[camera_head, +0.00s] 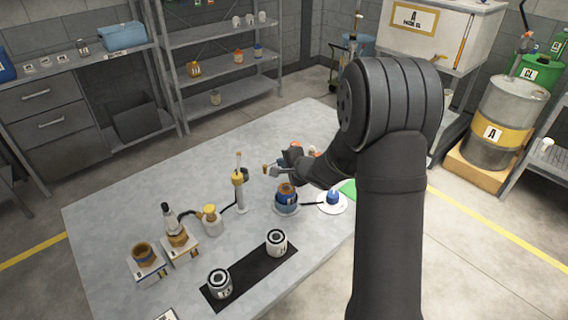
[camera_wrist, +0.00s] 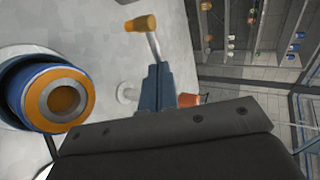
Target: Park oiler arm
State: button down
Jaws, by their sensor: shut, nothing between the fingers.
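A pale rod with a yellow-orange knob (camera_wrist: 141,24) lies just beyond my fingertips in the wrist view; I take it for the oiler arm. The knob also shows in the head view (camera_head: 265,168). My gripper (camera_head: 277,170) is shut and empty above the table; its fingers (camera_wrist: 157,72) point toward the rod. I cannot tell whether they touch it. A blue canister with an orange ring top (camera_wrist: 60,98) is at left in the wrist view and below my gripper in the head view (camera_head: 286,198). An upright post with a yellow collar (camera_head: 239,179) stands left of my gripper.
A blue-capped item (camera_head: 333,197) is right of the canister. The table's far left is clear.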

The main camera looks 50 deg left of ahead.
jog(key=shift+a, duration=0.1)
jog(key=a+m+t, duration=0.2)
jog(key=a, duration=0.4)
jog(key=shift+w+a, duration=0.15)
jog(key=shift+w, duration=0.1)
dwell(0.6)
jog(key=shift+w+a, duration=0.1)
dwell(0.6)
jog(key=s+d+r, duration=0.5)
jog(key=s+d, duration=0.2)
jog(key=s, duration=0.3)
jog(key=shift+s+d+r, duration=0.2)
jog(key=shift+s, duration=0.1)
jog(key=shift+w+a, duration=0.1)
jog(key=shift+w, duration=0.05)
